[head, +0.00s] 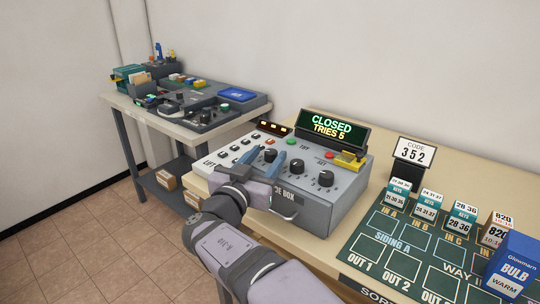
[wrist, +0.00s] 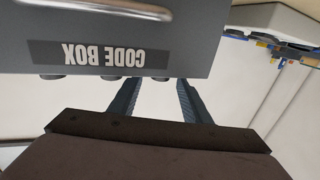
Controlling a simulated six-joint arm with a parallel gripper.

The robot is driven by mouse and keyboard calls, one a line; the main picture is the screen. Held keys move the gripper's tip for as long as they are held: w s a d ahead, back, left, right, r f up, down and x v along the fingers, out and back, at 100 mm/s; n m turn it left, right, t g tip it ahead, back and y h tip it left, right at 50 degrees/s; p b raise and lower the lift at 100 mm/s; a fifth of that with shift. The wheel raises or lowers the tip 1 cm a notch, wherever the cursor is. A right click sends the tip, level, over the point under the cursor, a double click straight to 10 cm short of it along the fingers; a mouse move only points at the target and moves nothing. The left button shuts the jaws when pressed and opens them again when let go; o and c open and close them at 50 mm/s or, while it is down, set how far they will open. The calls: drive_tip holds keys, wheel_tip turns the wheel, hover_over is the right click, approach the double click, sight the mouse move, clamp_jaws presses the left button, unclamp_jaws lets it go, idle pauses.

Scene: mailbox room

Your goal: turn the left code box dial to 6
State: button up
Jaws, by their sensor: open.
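The grey code box (head: 318,208) stands on the table, with three black dials in a row on its sloped top. The left dial (head: 270,155) shows just beyond my gripper (head: 264,160); its number cannot be read. The middle dial (head: 298,166) and right dial (head: 325,178) are clear of the fingers. My gripper is open and empty, its blue fingers spread near the left dial; I cannot tell whether they touch it. In the wrist view, the box front (wrist: 130,25) appears upside down, and a dark dial edge (wrist: 160,78) shows between the fingertips (wrist: 157,82).
The display (head: 332,128) reads CLOSED, TRIES 5. A card (head: 413,151) reads CODE 352. A yellow part (head: 348,161) sits on the box's right. A green sorting board (head: 396,246) and blue bulb box (head: 514,266) stand right.

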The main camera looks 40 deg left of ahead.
drive_tip(key=shift+b+v, duration=0.4)
drive_tip(key=shift+v, duration=1.65)
drive_tip(key=shift+r, duration=0.1)
